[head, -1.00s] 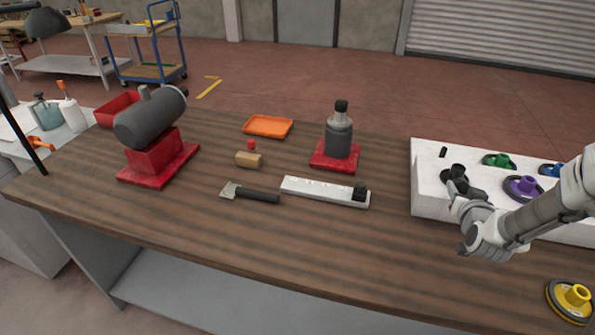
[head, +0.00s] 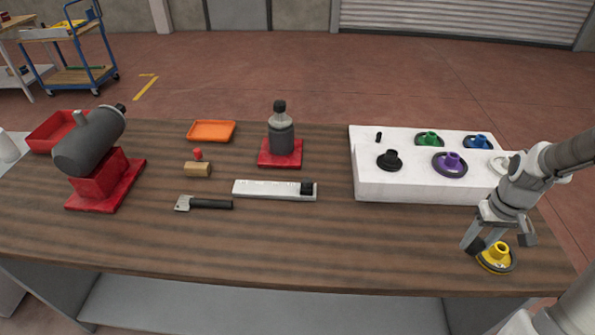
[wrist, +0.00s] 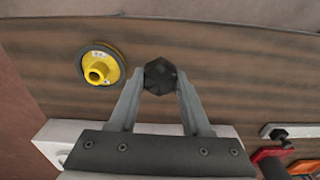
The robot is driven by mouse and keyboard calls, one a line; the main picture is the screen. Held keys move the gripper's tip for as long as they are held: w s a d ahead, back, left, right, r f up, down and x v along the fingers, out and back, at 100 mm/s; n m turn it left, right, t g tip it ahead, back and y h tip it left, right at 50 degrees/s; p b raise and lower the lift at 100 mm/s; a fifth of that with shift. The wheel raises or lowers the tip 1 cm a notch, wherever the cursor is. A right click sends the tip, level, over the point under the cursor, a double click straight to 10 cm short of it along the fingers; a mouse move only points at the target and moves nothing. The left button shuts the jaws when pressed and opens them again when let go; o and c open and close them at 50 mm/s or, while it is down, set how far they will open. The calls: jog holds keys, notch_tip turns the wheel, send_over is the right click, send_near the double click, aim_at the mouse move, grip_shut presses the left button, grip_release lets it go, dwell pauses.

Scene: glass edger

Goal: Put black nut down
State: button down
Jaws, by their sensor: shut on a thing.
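The black nut (wrist: 160,76) is a dark faceted piece held between the fingertips of my gripper (wrist: 158,82) in the wrist view. In the head view the nut (head: 477,244) is a small dark shape at the tips of my gripper (head: 474,240), at the front right of the table. It looks held above the wooden tabletop (head: 330,240); the height of the gap is hard to tell. The yellow-hubbed disc (head: 496,258) lies right beside it in the head view, and the disc (wrist: 98,66) is left of the nut in the wrist view.
A white block (head: 400,188) at the back right carries black (head: 389,160), green (head: 429,140), purple (head: 450,163) and blue (head: 478,142) hubbed discs. The front middle of the table is clear.

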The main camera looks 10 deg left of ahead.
jog(key=shift+s+d+r, duration=0.2)
jog(key=shift+s, duration=0.2)
jog(key=shift+s+d+r, duration=0.15)
jog(key=shift+s, duration=0.2)
send_over(416, 254)
notch_tip(416, 254, down, 7)
jog(key=shift+s+f, duration=0.1)
jog(key=shift+f+p, duration=0.3)
jog(key=shift+f, duration=1.65)
jog(key=shift+c, duration=1.7)
grip_release()
notch_tip(416, 254, up, 12)
